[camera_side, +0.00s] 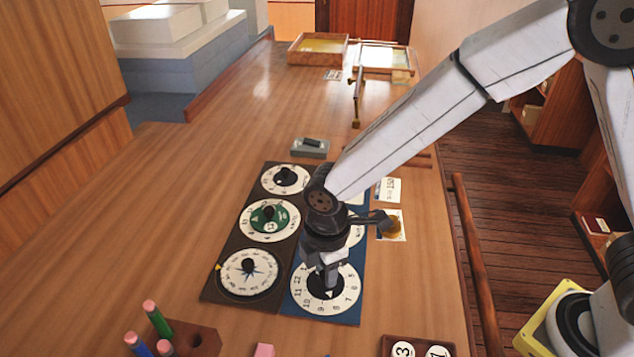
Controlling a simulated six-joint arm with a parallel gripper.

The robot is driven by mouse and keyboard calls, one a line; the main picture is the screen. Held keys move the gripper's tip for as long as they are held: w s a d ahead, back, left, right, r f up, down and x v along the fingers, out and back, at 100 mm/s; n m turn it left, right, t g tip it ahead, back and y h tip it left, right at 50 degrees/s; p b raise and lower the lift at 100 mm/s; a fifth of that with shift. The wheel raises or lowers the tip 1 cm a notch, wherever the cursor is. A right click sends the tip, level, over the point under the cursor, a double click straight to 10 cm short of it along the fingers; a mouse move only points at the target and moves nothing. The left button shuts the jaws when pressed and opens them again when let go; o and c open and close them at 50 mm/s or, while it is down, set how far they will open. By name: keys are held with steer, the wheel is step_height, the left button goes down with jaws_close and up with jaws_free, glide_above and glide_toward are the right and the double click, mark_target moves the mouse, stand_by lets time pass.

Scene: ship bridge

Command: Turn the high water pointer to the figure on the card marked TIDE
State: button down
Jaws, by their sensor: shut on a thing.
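A blue board (353,311) lies on the wooden table with white dials on it. Its nearest dial (344,303) has figures round the rim and a black hub with a small white mark (329,294) on its near side, towards the 8 and 9. My gripper (326,283) points down over this dial and is shut on its knob, which the fingers mostly hide. The dials farther up the blue board are largely behind my arm. A card (389,190) and a second card (400,237) under a brass object lie to the right; I cannot read TIDE on either.
A dark board (212,289) with a compass dial (250,285), a green-centred dial (287,232) and a smaller dial (272,182) lies left of the blue one. A pen block (206,341) and a tray of number discs (388,350) stand in front. Bare table lies left.

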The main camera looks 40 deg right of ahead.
steer(key=m, duration=0.4)
steer(key=shift+m, duration=0.3)
steer(key=m, duration=0.3)
steer(key=shift+m, duration=0.3)
steer(key=m, duration=0.4)
steer(key=shift+m, duration=0.3)
steer(key=m, duration=0.4)
steer(key=shift+r, duration=0.1)
steer(key=shift+c, duration=2)
jaws_free()
steer(key=shift+r, duration=3.9)
